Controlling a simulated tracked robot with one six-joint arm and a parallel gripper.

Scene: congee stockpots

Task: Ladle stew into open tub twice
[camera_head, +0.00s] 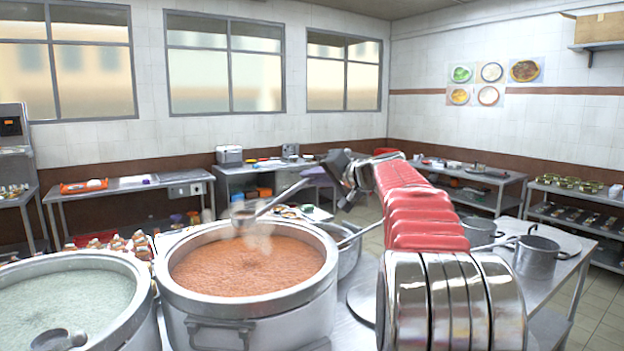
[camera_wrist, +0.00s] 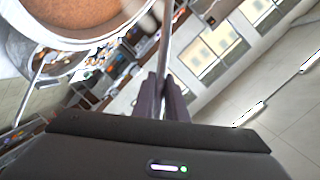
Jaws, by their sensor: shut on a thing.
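A big steel stockpot (camera_head: 245,298) of orange-brown stew (camera_head: 245,268) stands in front of me. It also shows at the upper left of the wrist view, with the stew (camera_wrist: 70,12) inside its rim. My gripper (camera_head: 332,168) is beyond and right of this pot, above rim height. It is shut on the handle of a ladle (camera_head: 285,196); the handle (camera_wrist: 165,42) runs up from between the fingers (camera_wrist: 163,90) in the wrist view. The ladle's bowl (camera_head: 243,217) hangs over the far part of the stew pot, and its contents are hidden. I cannot pick out an open tub for certain.
A second stockpot (camera_head: 140,320) of pale congee, with a ladle (camera_head: 60,339) in it, stands at the left. Another metal pot (camera_head: 349,262) is partly hidden behind the stew pot. Smaller pots (camera_head: 537,258) stand on a right-hand table. Small items crowd the surface (camera_head: 118,244) behind the stockpots.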

